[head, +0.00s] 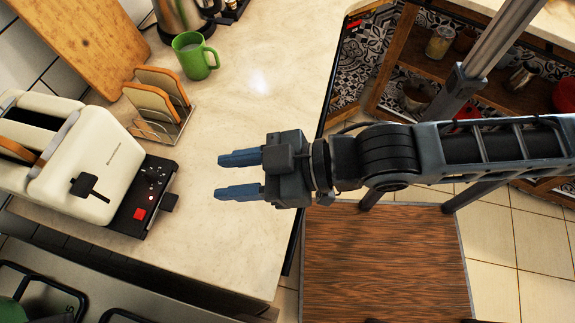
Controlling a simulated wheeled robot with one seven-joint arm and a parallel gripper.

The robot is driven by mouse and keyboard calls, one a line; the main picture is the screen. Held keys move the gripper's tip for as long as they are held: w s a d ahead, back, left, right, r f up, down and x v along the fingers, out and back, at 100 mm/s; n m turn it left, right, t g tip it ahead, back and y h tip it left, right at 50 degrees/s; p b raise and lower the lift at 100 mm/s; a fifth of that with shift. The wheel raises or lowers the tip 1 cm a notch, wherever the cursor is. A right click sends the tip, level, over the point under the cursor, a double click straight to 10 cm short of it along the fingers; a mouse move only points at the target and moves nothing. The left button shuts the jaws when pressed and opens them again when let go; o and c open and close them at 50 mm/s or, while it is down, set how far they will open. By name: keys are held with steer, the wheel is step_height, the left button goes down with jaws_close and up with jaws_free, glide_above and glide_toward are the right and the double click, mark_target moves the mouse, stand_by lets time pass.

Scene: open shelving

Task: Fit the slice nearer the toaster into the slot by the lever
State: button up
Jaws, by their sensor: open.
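The cream toaster (105,150) stands at the left, with dark slots in its top and a black lever (88,187) on its side. A wire rack (165,130) stands just beyond it and holds two upright bread slices. The slice nearer the toaster (150,103) leans in the rack, and the farther slice (163,79) stands behind it. My gripper (221,176) is open and empty over the counter, right of the rack and toaster, its blue fingers pointing left. A tan, crust-like edge shows at the toaster's top by the left picture edge; I cannot tell its full shape.
A green mug (194,56) stands beyond the rack, near a metal kettle (180,15). A wooden board (75,40) leans on the tiled wall. The counter (255,110) is clear between rack and gripper. Its right edge lies under my gripper's wrist.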

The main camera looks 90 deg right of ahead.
steer(key=s+r+m, duration=0.1)
steer(key=s+r, duration=0.1)
steer(key=s, duration=0.6)
steer(key=shift+s+h, duration=0.3)
steer(key=shift+f, duration=0.2)
